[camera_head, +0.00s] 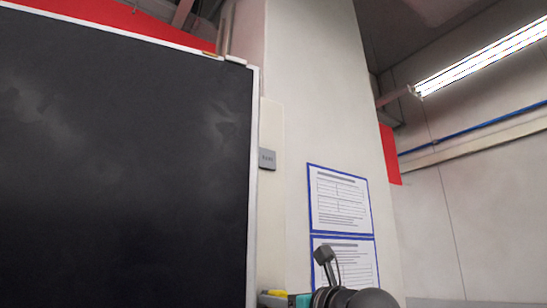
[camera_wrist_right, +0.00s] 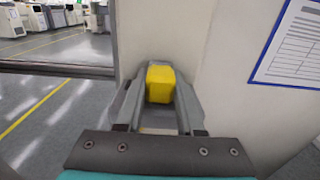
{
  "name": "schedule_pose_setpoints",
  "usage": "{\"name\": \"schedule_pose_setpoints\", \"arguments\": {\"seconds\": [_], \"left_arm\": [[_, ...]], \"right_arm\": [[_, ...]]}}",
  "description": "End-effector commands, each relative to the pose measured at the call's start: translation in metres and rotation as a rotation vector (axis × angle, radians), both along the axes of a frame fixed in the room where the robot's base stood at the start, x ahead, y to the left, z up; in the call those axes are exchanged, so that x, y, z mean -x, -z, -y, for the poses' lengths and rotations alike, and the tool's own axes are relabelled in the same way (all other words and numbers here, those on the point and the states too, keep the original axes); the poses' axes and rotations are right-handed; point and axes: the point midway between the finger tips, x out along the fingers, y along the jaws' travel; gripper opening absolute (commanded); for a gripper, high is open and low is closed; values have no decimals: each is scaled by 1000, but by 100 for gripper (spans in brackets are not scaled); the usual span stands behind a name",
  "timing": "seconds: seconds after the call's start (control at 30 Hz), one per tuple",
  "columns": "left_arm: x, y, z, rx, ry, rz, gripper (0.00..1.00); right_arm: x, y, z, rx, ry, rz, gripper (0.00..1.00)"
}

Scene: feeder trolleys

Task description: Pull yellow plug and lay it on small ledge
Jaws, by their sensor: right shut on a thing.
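The yellow plug (camera_wrist_right: 160,84) is a small yellow block in the middle of the right wrist view. My right gripper (camera_wrist_right: 158,100) is shut on it, with a grey finger on each side. Beyond it is a pale wall or column; I cannot tell whether the plug still touches anything there. I cannot make out the small ledge in either view. My left gripper is not in view.
A large dark panel (camera_head: 125,160) with a light frame fills the left of the head view. A pale column (camera_head: 320,100) carries a small grey label box (camera_head: 267,159) and two blue-framed sheets (camera_head: 339,200). Grey floor (camera_wrist_right: 60,115) with a yellow line shows in the wrist view.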

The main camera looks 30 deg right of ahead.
Motion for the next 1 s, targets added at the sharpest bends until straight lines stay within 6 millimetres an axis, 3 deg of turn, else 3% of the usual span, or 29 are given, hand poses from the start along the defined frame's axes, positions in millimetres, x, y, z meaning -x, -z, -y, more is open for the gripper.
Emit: {"name": "schedule_pose_setpoints", "arguments": {"seconds": [0.17,0.2,0.47,1.0], "left_arm": [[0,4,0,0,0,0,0],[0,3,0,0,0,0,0],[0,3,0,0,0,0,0],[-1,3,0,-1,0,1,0]], "right_arm": [[0,4,0,0,0,1,0],[0,3,0,0,0,1,41],[0,3,0,0,0,0,70],[0,3,0,0,0,0,72]]}}
